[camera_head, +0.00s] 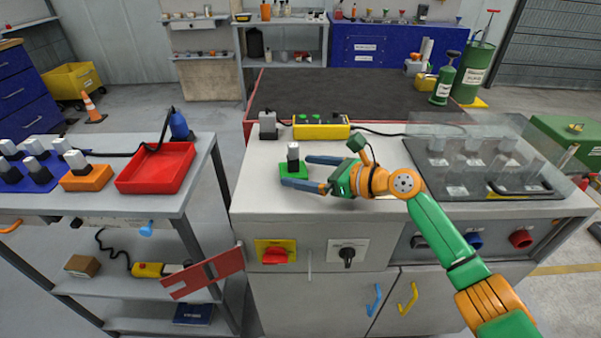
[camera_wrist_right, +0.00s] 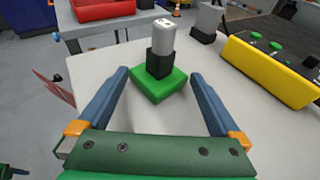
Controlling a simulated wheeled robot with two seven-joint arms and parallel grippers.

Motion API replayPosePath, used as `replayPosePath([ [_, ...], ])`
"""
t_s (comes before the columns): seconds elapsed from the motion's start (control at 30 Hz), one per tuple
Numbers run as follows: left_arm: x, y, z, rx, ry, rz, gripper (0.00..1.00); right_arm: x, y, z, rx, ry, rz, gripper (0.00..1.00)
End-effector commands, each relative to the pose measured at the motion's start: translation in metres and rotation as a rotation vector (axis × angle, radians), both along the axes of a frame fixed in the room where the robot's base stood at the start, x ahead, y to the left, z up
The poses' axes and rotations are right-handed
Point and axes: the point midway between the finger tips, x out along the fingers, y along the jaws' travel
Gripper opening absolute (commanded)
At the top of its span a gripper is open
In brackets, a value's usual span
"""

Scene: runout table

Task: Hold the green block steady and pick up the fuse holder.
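The green block (camera_head: 293,171) lies near the front left of the grey worktop. The fuse holder (camera_head: 293,152), a light grey body in a black base, stands upright on it. Both also show in the right wrist view, the green block (camera_wrist_right: 160,91) and the fuse holder (camera_wrist_right: 162,42). My right gripper (camera_head: 296,170) comes in from the right with its blue fingers spread wide, one on either side of the block's near part. In the right wrist view the gripper (camera_wrist_right: 160,75) is open and empty. My left gripper is not in view.
A yellow box with green buttons (camera_head: 321,132) and a grey plug-like piece (camera_head: 268,125) stand behind the block. A clear cover (camera_head: 470,160) is at right. The left table holds a red tray (camera_head: 157,169) and an orange block (camera_head: 86,179). A gap separates the tables.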

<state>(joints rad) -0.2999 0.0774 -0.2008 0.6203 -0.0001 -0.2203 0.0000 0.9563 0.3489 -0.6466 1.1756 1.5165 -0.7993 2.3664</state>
Motion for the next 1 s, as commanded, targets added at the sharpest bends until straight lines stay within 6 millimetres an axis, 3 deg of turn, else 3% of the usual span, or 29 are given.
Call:
replayPosePath([
  [0.3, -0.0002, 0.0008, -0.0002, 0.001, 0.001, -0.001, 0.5, 0.0015, 0.0024, -0.0018, -0.002, 0.001, 0.0, 0.97],
  [0.67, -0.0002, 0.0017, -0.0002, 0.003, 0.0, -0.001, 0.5, 0.0014, 0.002, -0.0018, -0.002, 0.001, 0.0, 0.0],
  [0.87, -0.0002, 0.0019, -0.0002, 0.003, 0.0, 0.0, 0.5, 0.0014, 0.002, -0.0018, -0.002, 0.001, 0.0, 0.0],
  [1.0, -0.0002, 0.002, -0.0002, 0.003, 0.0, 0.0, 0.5, 0.0014, 0.0021, -0.0017, -0.001, 0.001, 0.0, 0.32],
])
